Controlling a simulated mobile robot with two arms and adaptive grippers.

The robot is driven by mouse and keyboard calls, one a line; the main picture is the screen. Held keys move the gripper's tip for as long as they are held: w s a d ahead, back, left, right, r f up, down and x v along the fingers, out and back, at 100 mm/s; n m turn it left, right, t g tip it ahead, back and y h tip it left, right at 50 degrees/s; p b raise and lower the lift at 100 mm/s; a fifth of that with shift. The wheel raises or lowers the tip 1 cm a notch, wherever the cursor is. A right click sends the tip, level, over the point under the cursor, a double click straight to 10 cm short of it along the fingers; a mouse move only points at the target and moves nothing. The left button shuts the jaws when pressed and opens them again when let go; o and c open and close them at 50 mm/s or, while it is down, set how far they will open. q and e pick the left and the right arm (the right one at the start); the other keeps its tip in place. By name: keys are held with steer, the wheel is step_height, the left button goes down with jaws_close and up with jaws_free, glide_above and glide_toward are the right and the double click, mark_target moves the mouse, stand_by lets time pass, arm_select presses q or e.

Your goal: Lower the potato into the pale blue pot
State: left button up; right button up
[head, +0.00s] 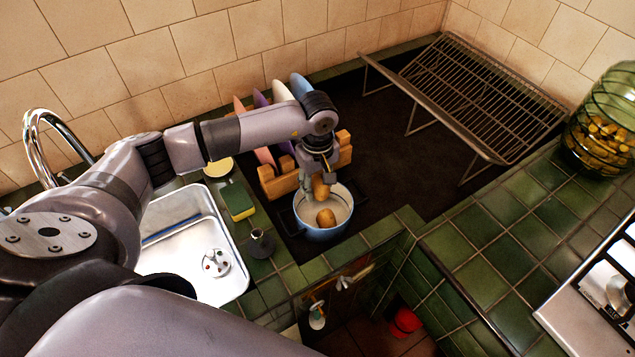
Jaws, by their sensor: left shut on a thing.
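The pale blue pot (322,234) stands on the dark surface near the front tiled edge, in the middle of the head view. One potato (326,218) lies inside it. My left gripper (318,183) points down over the back of the pot and is shut on another potato (320,187). This held potato is at the pot's back rim in the picture; I cannot tell exactly how high it is above the opening. The gripper's fingers partly hide it. My right gripper is not in view.
A wooden rack (280,184) with several plates stands right behind the pot. A metal grill rack (470,85) is at the back right. A glass jar (603,130) stands at the right. A sink (190,250), a sponge (238,201) and a faucet (35,122) are at the left.

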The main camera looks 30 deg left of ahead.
mark_target(317, 192)
arm_select(q)
steer(key=shift+f+b, duration=1.4)
steer(key=shift+f, duration=0.25)
steer(key=shift+f+b, duration=0.55)
steer(key=shift+f, duration=0.05)
steer(key=shift+f+b, duration=0.75)
steer(key=shift+f, duration=0.05)
steer(key=o, duration=1.2)
steer(key=shift+o, duration=0.2)
